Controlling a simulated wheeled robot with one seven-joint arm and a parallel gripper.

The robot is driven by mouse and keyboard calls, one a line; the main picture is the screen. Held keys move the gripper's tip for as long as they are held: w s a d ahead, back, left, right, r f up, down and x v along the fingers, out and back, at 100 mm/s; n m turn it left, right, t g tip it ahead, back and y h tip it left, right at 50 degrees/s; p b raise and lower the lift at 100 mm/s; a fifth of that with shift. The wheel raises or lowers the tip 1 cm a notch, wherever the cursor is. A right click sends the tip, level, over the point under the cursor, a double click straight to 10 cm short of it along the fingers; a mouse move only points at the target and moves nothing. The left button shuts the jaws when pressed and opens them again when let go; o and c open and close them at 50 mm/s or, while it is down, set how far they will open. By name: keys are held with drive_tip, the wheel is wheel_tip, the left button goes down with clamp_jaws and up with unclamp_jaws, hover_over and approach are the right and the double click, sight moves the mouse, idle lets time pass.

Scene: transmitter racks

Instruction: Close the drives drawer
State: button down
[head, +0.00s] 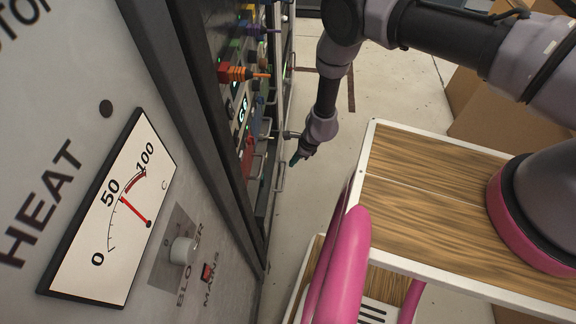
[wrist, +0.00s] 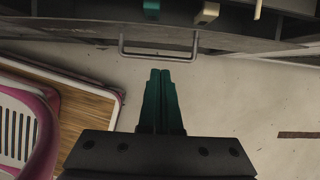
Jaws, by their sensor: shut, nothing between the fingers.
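My gripper (head: 295,161) hangs beside the front of the rack in the head view. Its teal fingers (wrist: 160,78) are together and empty in the wrist view. Just ahead of the fingertips is a metal bar handle (wrist: 158,56) on a grey front edge (wrist: 200,40), with a small gap visible between them. In the head view, handles (head: 280,178) stick out from the rack close to the gripper. I cannot read a label that names the drives drawer, and how far it stands out is unclear.
A grey panel with a heat meter (head: 118,205) and a blower knob (head: 184,250) fills the left of the head view. Coloured plugs (head: 236,73) stick out of the rack. Cardboard boxes (head: 500,110) stand at the right. The floor (head: 385,90) behind the gripper is clear.

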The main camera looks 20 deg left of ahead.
drive_tip(key=c, duration=1.5)
unclamp_jaws()
drive_tip(key=v, duration=0.6)
drive_tip(key=shift+r, duration=0.15)
drive_tip(key=shift+c, duration=0.2)
drive_tip(key=o, duration=0.5)
drive_tip(key=shift+d+r, duration=0.15)
drive_tip(key=shift+r, duration=0.05)
drive_tip(key=shift+o, duration=0.6)
drive_tip(key=shift+s+n, duration=0.3)
drive_tip(key=s+d+f+n+g+h, duration=0.1)
drive_tip(key=s+d+f+n+h, duration=0.15)
drive_tip(key=n, duration=0.65)
drive_tip(key=w+a+f+n+t, duration=0.1)
drive_tip(key=w+a+n, duration=0.2)
drive_tip(key=a+n, duration=0.4)
wheel_tip(320, 180, down, 11)
drive_tip(key=a+n, duration=0.1)
drive_tip(key=shift+s+t, duration=0.3)
drive_tip(key=shift+y, duration=0.25)
drive_tip(key=shift+c, duration=0.2)
drive_tip(key=shift+r, duration=0.1)
clamp_jaws()
